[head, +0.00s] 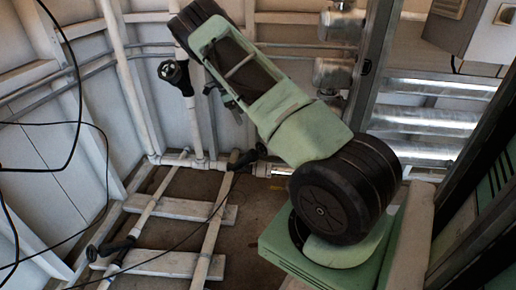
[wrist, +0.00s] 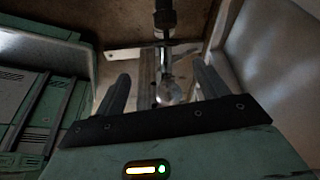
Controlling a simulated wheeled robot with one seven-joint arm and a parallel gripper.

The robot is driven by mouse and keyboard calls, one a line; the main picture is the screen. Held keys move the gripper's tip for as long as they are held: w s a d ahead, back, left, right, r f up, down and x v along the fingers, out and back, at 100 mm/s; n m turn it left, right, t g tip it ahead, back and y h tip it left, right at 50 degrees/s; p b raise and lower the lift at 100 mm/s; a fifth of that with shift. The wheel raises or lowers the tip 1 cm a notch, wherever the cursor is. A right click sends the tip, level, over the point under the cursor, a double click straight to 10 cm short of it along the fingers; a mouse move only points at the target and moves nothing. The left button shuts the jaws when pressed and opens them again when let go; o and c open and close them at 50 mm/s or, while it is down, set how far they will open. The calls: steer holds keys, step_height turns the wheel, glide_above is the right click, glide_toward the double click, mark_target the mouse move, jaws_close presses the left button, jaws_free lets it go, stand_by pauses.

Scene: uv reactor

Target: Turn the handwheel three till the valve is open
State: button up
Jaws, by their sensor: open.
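Several dark valve handles show in the head view, and I cannot tell which is handwheel three. One round black handwheel (head: 174,72) is on the upright white pipe left of my arm. A dark handle (head: 245,160) is on the floor piping at the middle, and another dark handle (head: 115,247) is at the lower left. In the wrist view my gripper (wrist: 160,84) is open, its two dark fingers apart. Beyond the gap are a shiny metal pipe piece (wrist: 168,90) and a dark fitting (wrist: 165,20). I see no grip on either.
White pipes (head: 206,235) run over the floor between pale boards (head: 165,264). Loose black cables (head: 105,150) hang at the left. Ribbed pale walls (head: 40,150) close in the left and back.

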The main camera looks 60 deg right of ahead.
mark_target(258, 147)
steer(key=shift+m, duration=0.8)
steer(key=b+x, duration=0.1)
steer(key=x, duration=0.5)
steer(key=d+b+x, duration=0.1)
steer(key=b+x, duration=0.1)
steer(key=x, duration=0.4)
steer(key=d+b+x, duration=0.1)
steer(key=b+x, duration=0.1)
steer(key=x, duration=0.4)
steer(key=shift+s+f, duration=0.1)
steer(key=shift+f, duration=0.05)
steer(key=shift+g, duration=0.3)
steer(key=c, duration=0.6)
